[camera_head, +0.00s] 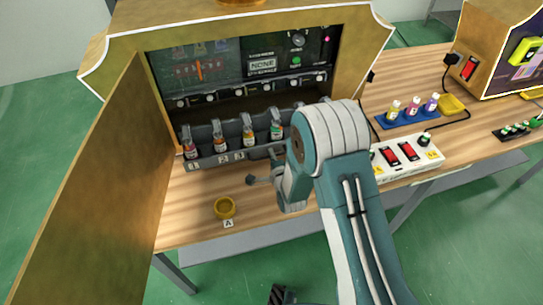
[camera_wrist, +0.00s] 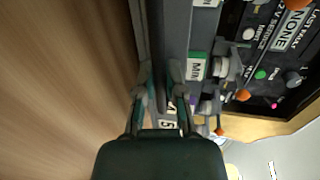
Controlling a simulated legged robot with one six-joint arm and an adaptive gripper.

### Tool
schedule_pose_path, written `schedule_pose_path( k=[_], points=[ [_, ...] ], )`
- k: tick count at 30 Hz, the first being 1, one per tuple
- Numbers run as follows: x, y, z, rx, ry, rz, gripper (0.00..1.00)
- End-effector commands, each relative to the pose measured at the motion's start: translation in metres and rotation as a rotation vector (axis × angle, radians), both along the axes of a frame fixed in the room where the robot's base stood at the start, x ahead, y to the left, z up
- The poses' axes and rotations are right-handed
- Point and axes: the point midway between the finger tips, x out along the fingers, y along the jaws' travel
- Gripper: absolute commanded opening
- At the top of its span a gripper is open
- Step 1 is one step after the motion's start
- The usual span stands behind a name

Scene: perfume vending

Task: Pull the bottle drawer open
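The bottle drawer (camera_head: 209,161) is a dark grey tray at the bottom of the wooden cabinet's opening. It holds several small bottles with coloured labels, and numbers mark its front. Its grey front also shows in the wrist view (camera_wrist: 168,25), with a green "Mint" label beside it. My gripper (camera_wrist: 159,74) is at the drawer's right part, its two fingers apart on either side of the grey front wall. I cannot tell whether they touch it. In the head view my arm hides most of the gripper and the drawer's right end.
The cabinet door (camera_head: 88,190) stands open at the left. A white switch box (camera_head: 410,157) and a blue bottle tray (camera_head: 408,119) are to the right. A control panel (camera_head: 262,60) is above the drawer.

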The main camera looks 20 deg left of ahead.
Motion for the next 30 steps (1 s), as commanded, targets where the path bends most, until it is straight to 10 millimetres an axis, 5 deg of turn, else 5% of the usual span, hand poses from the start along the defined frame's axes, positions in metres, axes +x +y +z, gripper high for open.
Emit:
schedule_pose_path(
  k=[1, 3, 17, 30],
  points=[
    [-0.003, -0.001, -0.006, -0.009, 0.015, 0.001, 0.17],
    [-0.003, -0.001, -0.006, -0.009, 0.015, 0.001, 0.48],
    [-0.008, -0.004, 0.0, -0.003, 0.006, 0.003, 0.48],
    [-0.077, -0.047, 0.016, -0.005, 0.01, 0.002, 0.48]
  ],
)
